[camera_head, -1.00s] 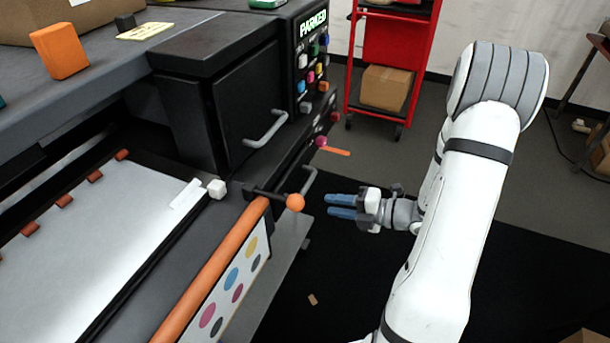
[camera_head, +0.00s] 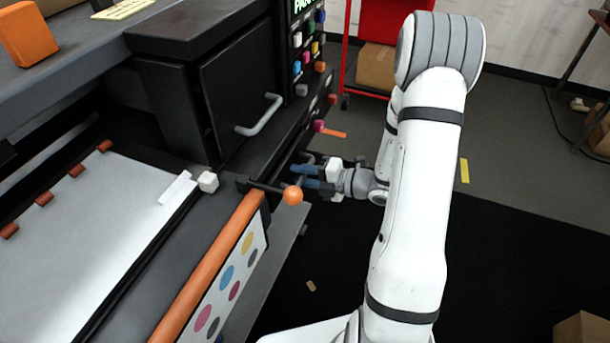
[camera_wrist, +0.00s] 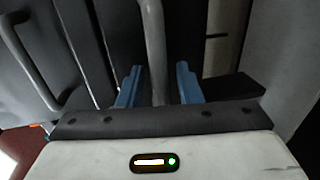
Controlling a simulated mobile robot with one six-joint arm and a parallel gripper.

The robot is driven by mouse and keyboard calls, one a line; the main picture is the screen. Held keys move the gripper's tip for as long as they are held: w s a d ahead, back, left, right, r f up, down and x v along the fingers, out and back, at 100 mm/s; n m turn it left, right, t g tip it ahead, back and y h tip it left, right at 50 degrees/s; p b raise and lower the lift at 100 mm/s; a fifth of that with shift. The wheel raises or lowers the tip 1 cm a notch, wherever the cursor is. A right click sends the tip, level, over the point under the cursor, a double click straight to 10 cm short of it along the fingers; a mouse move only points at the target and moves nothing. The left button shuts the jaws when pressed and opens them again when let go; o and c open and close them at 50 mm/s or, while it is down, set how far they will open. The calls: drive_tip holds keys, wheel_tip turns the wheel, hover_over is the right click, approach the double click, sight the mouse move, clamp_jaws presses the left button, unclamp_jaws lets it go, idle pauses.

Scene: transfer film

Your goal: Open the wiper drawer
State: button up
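The black machine has a lower drawer front with a grey bar handle. In the head view the handle (camera_head: 306,156) is mostly hidden behind my gripper. My gripper (camera_head: 309,178) has its blue fingertips at this handle, below and right of the upper black door (camera_head: 245,85). In the wrist view the grey handle bar (camera_wrist: 154,45) runs between the two blue fingers of my gripper (camera_wrist: 158,82). The fingers are apart, with a gap seen on both sides of the bar. The drawer looks shut. The writing on it cannot be read.
An upper door handle (camera_head: 262,116) is close by; another handle (camera_wrist: 34,60) shows at left in the wrist view. A lever with an orange knob (camera_head: 292,195) sticks out just left of my gripper. A red cart (camera_head: 393,22) stands behind.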

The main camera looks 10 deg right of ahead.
drive_tip(key=shift+c, duration=0.4)
clamp_jaws()
